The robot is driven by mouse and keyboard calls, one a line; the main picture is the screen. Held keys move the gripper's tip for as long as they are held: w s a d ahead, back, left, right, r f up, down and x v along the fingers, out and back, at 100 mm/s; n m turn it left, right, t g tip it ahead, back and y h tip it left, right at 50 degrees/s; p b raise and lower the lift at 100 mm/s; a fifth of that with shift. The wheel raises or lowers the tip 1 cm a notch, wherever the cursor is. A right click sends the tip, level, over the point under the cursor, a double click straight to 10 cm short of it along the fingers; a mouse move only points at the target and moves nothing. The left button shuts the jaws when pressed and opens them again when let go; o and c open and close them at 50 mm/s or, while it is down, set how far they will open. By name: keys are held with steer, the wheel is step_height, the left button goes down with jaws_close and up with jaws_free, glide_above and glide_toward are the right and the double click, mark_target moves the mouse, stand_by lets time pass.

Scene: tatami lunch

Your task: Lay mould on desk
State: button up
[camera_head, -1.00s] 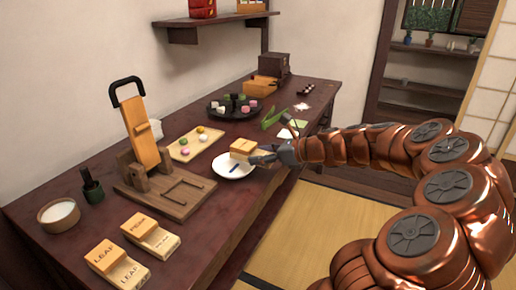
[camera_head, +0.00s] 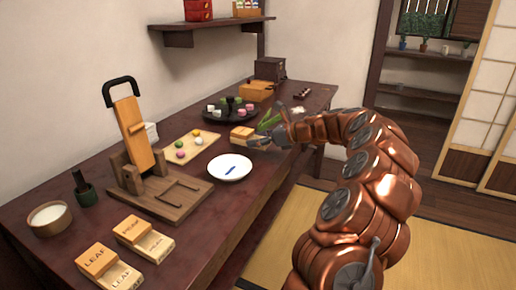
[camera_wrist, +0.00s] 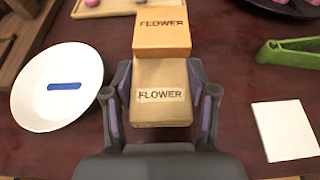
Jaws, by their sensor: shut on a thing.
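The mould (camera_wrist: 160,92), a pale wooden block with an orange-brown top part, both marked FLOWER, lies between the two fingers of my gripper (camera_wrist: 160,105) in the wrist view. My gripper is shut on its pale part. In the head view the mould (camera_head: 241,133) is at the desk's right side, between the white plate and the dark round tray. The desk (camera_head: 215,207) is dark red-brown wood. The mould is low over the desk or on it; I cannot tell whether it touches.
A white plate (camera_head: 230,168) with a blue mark is left of the mould in the wrist view. Green tongs (camera_wrist: 290,50) and a white card (camera_wrist: 285,131) are right of it. A board with sweets (camera_head: 190,147), a wooden press (camera_head: 155,190) and two other moulds (camera_head: 98,260) stand nearer.

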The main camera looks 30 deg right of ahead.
mark_target(258, 152)
steer(key=shift+w+d+f, duration=0.1)
steer(key=shift+w+d, duration=0.4)
steer(key=shift+w, duration=0.25)
step_height(258, 152, down, 4)
steer(key=shift+r+b, duration=0.25)
steer(key=shift+b, duration=0.75)
steer(key=o, duration=1.2)
steer(key=shift+r, duration=0.1)
steer(key=shift+s+d+r, duration=0.15)
steer(key=shift+s+d, duration=0.05)
steer(key=shift+s, duration=0.05)
steer(key=p+v, duration=0.3)
steer(key=v, duration=0.8)
steer(key=shift+s, duration=0.2)
